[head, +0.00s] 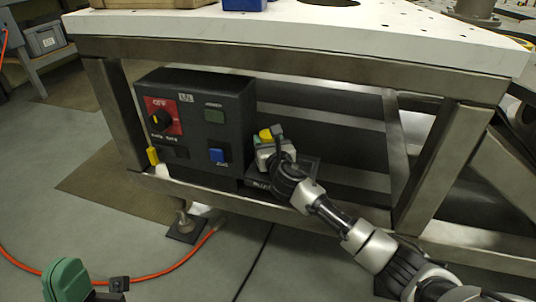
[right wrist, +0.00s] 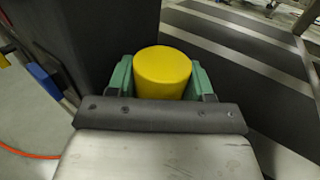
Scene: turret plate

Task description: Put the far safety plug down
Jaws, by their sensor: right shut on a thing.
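A yellow safety plug (head: 266,134) is held by my right gripper (head: 270,142), just right of the black control box. In the right wrist view the round yellow plug (right wrist: 162,72) sits between the green fingers, which touch its sides. Its lower end is hidden by the gripper. A second yellow piece (head: 153,156) is at the box's lower left corner. My left gripper (head: 68,281) shows only in part at the lower left.
The control box (head: 190,120) has a red panel with a black knob, a green display and a blue button. It stands on a lower shelf under the white tabletop (head: 300,27). A steel frame leg (head: 452,150) stands right. An orange cable (head: 150,275) crosses the floor.

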